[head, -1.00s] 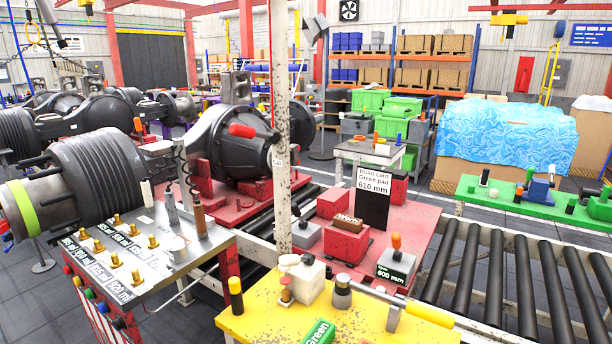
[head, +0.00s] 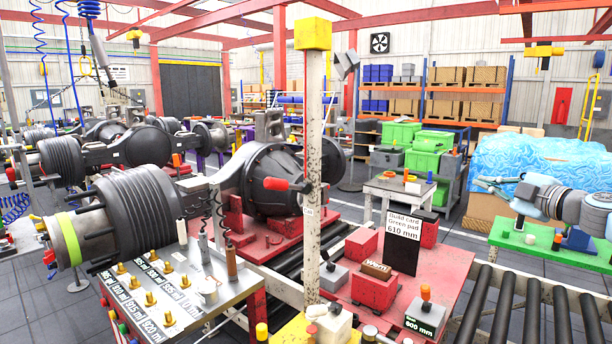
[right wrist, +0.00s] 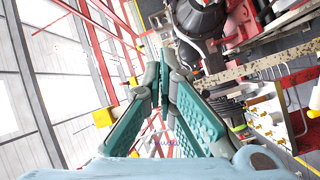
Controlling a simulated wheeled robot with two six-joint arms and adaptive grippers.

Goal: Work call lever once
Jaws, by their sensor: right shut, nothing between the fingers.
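A pale speckled post (head: 312,150) with a yellow block on top stands mid-picture in the head view. A lever with a red grip (head: 275,184) shows on its left side, in front of a dark axle housing; I take this for the call lever. My right gripper (head: 480,182) is shut and empty at the right, well apart from the post and lever. In the right wrist view its teal fingers (right wrist: 160,62) meet at the tips. A speckled beam, probably the post (right wrist: 262,68), lies right of them there. The lever cannot be made out in that view. My left gripper is not shown.
A bench with brass pegs (head: 150,298) is at the lower left. A red table (head: 440,275) carries blocks and a "610 mm" card (head: 402,240). Black rollers (head: 530,310) and a green bench (head: 510,238) are at the right. Open air lies between gripper and post.

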